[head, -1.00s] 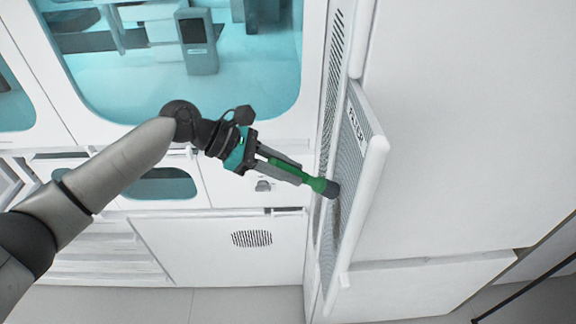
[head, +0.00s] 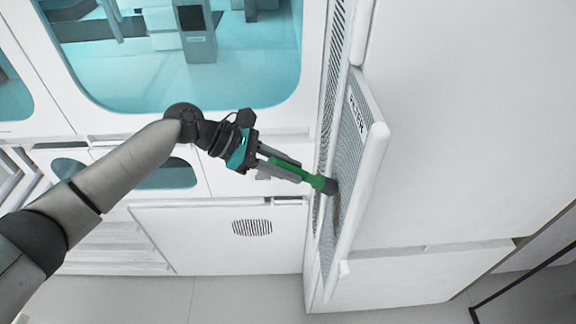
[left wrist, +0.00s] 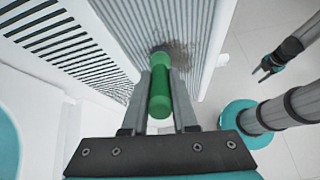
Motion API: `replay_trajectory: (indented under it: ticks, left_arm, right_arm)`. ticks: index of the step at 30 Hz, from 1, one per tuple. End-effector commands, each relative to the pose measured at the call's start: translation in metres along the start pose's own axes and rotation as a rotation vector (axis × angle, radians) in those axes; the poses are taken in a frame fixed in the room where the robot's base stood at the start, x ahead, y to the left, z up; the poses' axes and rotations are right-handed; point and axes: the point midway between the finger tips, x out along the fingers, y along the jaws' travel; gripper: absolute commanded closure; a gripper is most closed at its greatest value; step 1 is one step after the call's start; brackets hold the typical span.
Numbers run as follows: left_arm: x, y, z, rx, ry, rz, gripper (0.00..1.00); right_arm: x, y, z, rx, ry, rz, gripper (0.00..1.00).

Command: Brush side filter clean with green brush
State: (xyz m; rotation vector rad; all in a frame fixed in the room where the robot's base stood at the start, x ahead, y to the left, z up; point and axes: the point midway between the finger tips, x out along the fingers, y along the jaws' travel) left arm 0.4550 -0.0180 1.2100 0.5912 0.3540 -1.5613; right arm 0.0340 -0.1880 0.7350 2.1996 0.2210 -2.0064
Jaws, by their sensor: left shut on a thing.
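The side filter (head: 352,150) is a grey ribbed panel in a white frame, labelled FILTER, on the side of the white machine. It also fills the upper middle of the left wrist view (left wrist: 205,25). A brown dirt patch (left wrist: 180,52) lies on its ribs. My left gripper (head: 296,172) is shut on the green brush (head: 307,179), whose dark bristle end points at the filter. In the left wrist view the brush (left wrist: 160,90) reaches the dirt patch's edge; contact is unclear. My right gripper (left wrist: 264,72) shows open and empty, well away from the filter.
A slotted vent (left wrist: 60,40) lies left of the filter. A white cabinet front with a small grille (head: 252,228) stands left of the machine, below a teal window (head: 180,60). Grey floor (head: 230,305) is clear in front.

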Motion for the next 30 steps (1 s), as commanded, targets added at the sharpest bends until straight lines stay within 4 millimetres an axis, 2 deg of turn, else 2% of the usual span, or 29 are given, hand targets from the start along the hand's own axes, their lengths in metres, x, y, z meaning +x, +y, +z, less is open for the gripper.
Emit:
replay_trajectory:
  ticks: [12,30]
  left_arm:
    - [-0.010,0.002,0.017,0.002,-0.004,-0.001,1.00]
    - [-0.020,0.005,0.032,0.001,-0.006,0.000,1.00]
  right_arm:
    - [-0.022,0.001,-0.002,0.000,0.000,0.000,0.50]
    - [-0.022,0.001,-0.002,0.000,0.000,0.001,0.50]
